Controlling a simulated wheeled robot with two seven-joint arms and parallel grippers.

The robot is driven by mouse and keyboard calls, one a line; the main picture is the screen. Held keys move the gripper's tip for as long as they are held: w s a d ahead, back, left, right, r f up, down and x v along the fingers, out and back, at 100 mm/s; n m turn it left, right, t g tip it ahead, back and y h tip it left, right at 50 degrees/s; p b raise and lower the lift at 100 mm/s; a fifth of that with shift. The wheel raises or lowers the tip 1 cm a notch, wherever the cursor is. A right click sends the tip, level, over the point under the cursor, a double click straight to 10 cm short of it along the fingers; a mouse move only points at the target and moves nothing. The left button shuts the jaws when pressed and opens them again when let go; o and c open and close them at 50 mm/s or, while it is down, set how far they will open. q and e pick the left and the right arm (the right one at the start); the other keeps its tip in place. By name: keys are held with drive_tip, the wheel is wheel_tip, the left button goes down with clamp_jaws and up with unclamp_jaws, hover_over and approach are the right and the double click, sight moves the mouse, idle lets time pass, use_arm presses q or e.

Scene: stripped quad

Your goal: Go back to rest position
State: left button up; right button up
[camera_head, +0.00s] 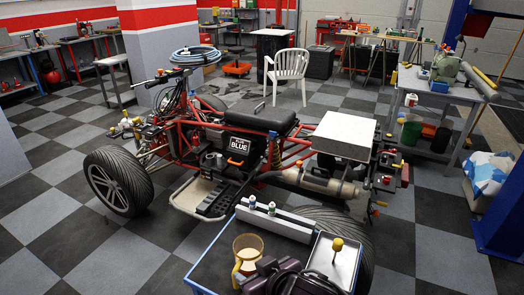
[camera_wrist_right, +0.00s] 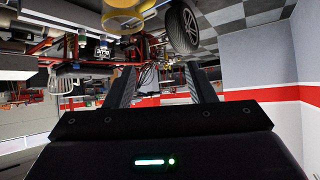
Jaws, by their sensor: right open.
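My right gripper (camera_head: 268,268) is at the bottom edge of the head view, over the near part of a blue-edged table (camera_head: 212,264). In the right wrist view, which is upside down, its two dark fingers (camera_wrist_right: 161,70) stand apart with nothing between them. A yellowish mug (camera_head: 247,249) stands on the table just left of the gripper, and a yellow round shape shows at the top of the wrist view (camera_wrist_right: 122,16). My left gripper is not in view.
A metal tray (camera_head: 322,262) with a yellow-knobbed item (camera_head: 338,244) lies right of the gripper. Beyond is the stripped red-framed quad (camera_head: 240,150). Checkered floor (camera_head: 60,215) is clear at the left.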

drive_tip(key=s+d+f+m+g+h, duration=0.2)
drive_tip(key=s+d+f, duration=0.15)
drive_tip(key=d, duration=0.35)
drive_tip(key=s+d+f+m+g+h, duration=0.1)
drive_tip(key=s+d+f+g+h, duration=0.15)
drive_tip(key=s+d, duration=0.35)
drive_tip(key=s+d+f+m+g+h, duration=0.1)
drive_tip(key=s+d+f+m, duration=0.15)
drive_tip(key=d, duration=0.55)
drive_tip(key=s+f+n+g, duration=0.1)
drive_tip(key=s+f, duration=0.2)
drive_tip(key=f, duration=2.9)
drive_tip(key=s+d+f, duration=0.1)
drive_tip(key=s+f, duration=0.7)
drive_tip(key=s, duration=0.1)
drive_tip(key=s+d+f+g, duration=0.1)
drive_tip(key=s+d+f, duration=0.1)
drive_tip(key=s+f, duration=0.6)
drive_tip(key=shift+s+d+f, duration=0.25)
drive_tip(key=shift+s+f, duration=0.1)
drive_tip(key=shift+s, duration=0.6)
